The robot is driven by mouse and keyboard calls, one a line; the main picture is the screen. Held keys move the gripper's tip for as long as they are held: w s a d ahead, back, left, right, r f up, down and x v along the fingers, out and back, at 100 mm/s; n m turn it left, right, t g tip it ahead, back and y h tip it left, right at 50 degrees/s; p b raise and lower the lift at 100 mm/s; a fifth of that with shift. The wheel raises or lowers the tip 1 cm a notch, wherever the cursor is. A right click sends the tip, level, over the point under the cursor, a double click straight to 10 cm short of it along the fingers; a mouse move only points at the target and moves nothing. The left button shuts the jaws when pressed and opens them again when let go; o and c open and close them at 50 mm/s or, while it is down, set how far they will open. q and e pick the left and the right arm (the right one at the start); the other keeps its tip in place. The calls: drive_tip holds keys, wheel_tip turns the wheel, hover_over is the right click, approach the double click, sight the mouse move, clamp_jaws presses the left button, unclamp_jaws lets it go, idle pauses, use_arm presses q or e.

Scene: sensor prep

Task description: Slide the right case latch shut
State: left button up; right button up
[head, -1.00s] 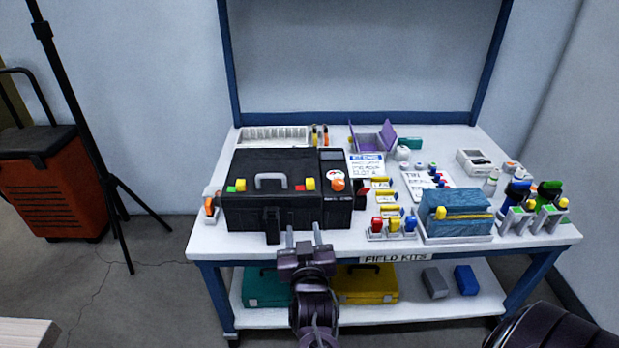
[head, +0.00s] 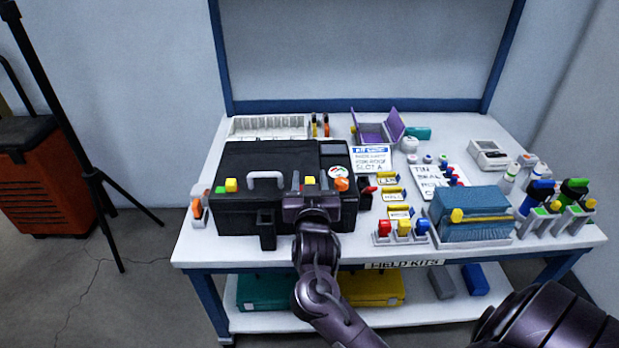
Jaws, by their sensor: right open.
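The closed black case (head: 245,161) stands on the left part of the table, with a light grey handle (head: 265,179) on its front edge. The right case latch (head: 309,181) is a small yellow block with red beside it, partly hidden by my gripper. The left latch (head: 231,184) is a yellow block beside a green patch. My right gripper (head: 309,182) is open at the case's front top edge, its two fingers on either side of the right latch. I cannot tell whether they touch it. My left gripper is not in view.
An orange knob (head: 342,184) sits close right of the gripper. Coloured small parts in a holder (head: 403,238), yellow labelled pieces (head: 392,194) and a blue box (head: 476,207) stand further right. A white slotted tray (head: 268,127) lies behind the case.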

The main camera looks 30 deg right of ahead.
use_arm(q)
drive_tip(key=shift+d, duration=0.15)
use_arm(e)
drive_tip(key=shift+x, duration=0.75)
